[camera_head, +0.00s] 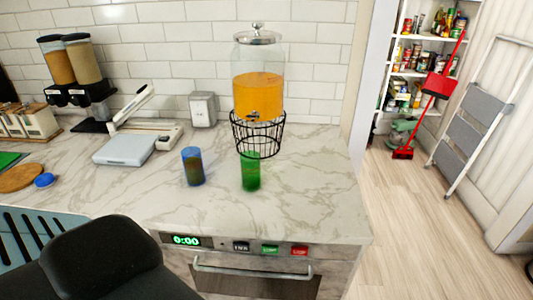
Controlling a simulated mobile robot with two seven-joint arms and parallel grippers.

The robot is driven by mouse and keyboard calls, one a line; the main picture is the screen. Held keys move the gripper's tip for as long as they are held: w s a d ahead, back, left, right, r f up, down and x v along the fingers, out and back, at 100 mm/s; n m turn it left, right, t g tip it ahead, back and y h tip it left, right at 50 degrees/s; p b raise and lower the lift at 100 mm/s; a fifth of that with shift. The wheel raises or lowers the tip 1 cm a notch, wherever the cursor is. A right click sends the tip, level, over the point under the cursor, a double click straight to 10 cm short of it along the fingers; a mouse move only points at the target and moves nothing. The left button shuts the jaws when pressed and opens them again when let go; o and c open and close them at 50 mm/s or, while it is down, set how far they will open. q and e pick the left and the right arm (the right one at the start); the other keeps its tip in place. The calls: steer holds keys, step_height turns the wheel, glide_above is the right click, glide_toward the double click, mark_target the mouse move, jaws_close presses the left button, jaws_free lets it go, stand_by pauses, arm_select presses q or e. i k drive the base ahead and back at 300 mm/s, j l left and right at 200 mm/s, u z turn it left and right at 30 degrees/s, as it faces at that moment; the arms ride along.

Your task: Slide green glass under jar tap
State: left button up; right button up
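The green glass (251,172) stands upright on the marble counter, just in front of the wire stand (270,138). Its top overlaps the lower edge of the stand in the picture. The glass jar (258,90) of orange drink, with a metal lid, sits on this stand. Its small dark tap (253,117) faces the front, almost straight above the green glass in the picture. I cannot tell whether the glass is directly under it in depth. Neither gripper shows. A black rounded part at the bottom left looks like mine.
A blue glass (193,167) stands left of the green one.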

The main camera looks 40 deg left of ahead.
mark_target(251, 177)
steer(key=u, duration=1.25)
